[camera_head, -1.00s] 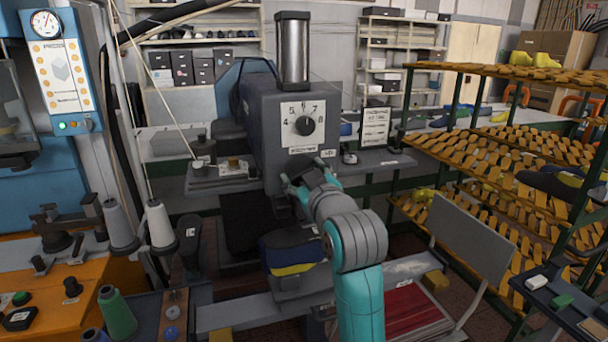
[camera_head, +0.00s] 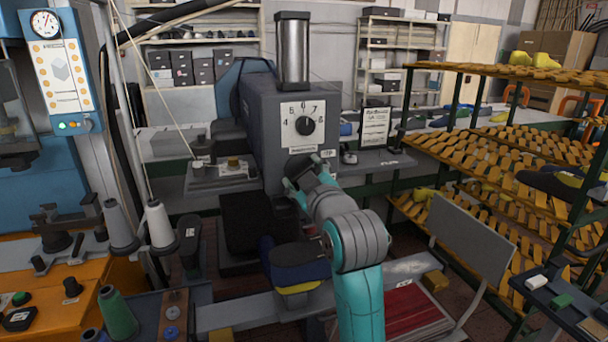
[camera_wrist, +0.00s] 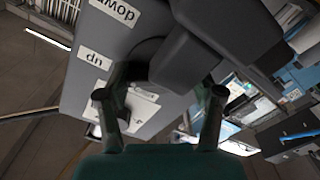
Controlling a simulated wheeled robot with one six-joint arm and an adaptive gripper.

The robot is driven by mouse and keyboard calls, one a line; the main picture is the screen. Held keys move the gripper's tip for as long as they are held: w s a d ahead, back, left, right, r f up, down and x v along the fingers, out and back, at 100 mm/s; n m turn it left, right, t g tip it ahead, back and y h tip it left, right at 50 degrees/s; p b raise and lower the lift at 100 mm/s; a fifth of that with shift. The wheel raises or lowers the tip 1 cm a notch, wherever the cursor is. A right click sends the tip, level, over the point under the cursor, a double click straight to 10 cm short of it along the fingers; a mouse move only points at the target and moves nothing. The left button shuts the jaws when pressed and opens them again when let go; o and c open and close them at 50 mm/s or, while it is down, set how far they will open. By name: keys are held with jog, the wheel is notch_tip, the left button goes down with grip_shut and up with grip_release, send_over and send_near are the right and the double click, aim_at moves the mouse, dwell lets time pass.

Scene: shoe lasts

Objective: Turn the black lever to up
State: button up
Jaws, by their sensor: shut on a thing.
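The black lever (camera_wrist: 190,62) fills the upper middle of the wrist view, in front of the grey machine's face. It lies between the two fingers of my gripper (camera_wrist: 164,95), which are shut on it. "Down" and "up" labels sit on the grey face, upside down in the wrist view. The lever's broad dark part lies to the right of both labels. In the head view my gripper (camera_head: 300,181) is low at the front of the machine (camera_head: 275,120), below the dial. The lever is mostly hidden there behind my gripper, so its exact angle is hard to tell.
A numbered dial (camera_head: 304,126) is on the machine's front above my gripper. A dark shoe-like piece with blue and yellow parts (camera_head: 300,262) sits below it. A rack (camera_head: 490,150) with yellow slats stands at right, and an orange bench (camera_head: 60,285) at left.

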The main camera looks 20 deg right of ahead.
jog(key=o, duration=1.1)
jog(key=shift+o, duration=0.2)
jog(key=s, duration=1.2)
jog(key=shift+f, duration=0.15)
jog(key=s+f+m+g, duration=0.1)
jog(key=s+f, duration=0.3)
jog(key=f, duration=0.5)
jog(key=s+f+m, duration=0.1)
jog(key=s+f, duration=0.3)
jog(key=f, duration=0.6)
jog(key=s+f+m+g, duration=0.1)
jog(key=s+f, duration=0.4)
jog(key=f, duration=0.4)
jog(key=s+f+m, duration=0.2)
jog(key=s+f, duration=0.2)
jog(key=s, duration=1)
jog(key=s+f+m+g, duration=0.1)
jog(key=s+f, duration=0.3)
jog(key=s, duration=1.1)
jog(key=shift+s+f+m, duration=0.15)
jog(key=shift+f+m, duration=0.15)
jog(key=shift+m, duration=0.3)
